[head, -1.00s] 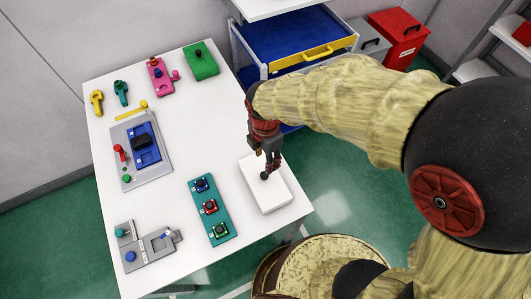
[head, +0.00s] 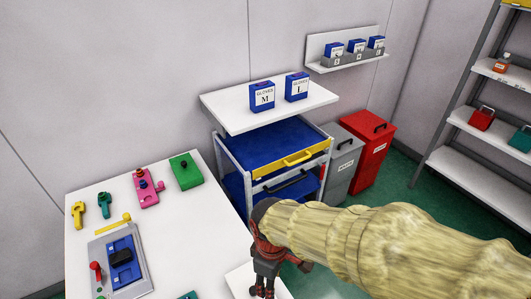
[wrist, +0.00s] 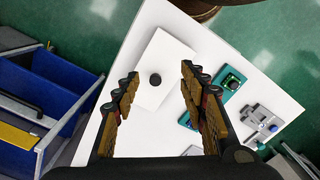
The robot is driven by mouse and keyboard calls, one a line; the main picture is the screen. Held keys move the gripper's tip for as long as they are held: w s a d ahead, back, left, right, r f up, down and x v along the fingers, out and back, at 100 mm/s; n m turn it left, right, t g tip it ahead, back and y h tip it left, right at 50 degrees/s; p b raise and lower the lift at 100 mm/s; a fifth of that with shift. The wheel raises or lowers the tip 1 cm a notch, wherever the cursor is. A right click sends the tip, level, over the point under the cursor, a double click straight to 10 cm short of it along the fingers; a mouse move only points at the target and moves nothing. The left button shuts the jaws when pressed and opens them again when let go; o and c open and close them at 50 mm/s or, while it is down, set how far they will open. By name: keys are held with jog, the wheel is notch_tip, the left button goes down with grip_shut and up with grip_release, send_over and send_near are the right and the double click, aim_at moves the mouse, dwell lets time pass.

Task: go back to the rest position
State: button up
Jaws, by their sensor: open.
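My gripper (wrist: 158,100) is open in the wrist view, its two padded fingers apart with nothing between them. Past the fingers, on the white table, lies a white block (wrist: 165,58) with a small dark round piece (wrist: 155,80) on it. In the head view my gripper (head: 265,285) hangs over the table's right side, its tips near the lower picture edge. The white block (head: 238,280) shows only in part there. How far the fingertips are above the block cannot be told exactly.
The table (head: 185,235) holds a grey fixture with a blue part (head: 122,262), a pink part (head: 145,190) and a green block (head: 185,170). A blue-drawered cart (head: 275,155) stands close behind my arm. Grey and red bins (head: 368,145) stand right of it.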

jog(key=s+d+r+m+t, duration=0.2)
jog(key=d+r+m+t, duration=0.1)
jog(key=d+r+m, duration=0.3)
jog(key=s+d+r+m+t, duration=0.1)
jog(key=d+r+m+t, duration=0.1)
jog(key=d+r+m, duration=0.5)
jog(key=d+r, duration=0.4)
jog(key=shift+s+d+t+b, duration=0.25)
jog(key=shift+s+t+b, duration=0.1)
jog(key=shift+t, duration=0.05)
jog(key=shift+r, duration=0.1)
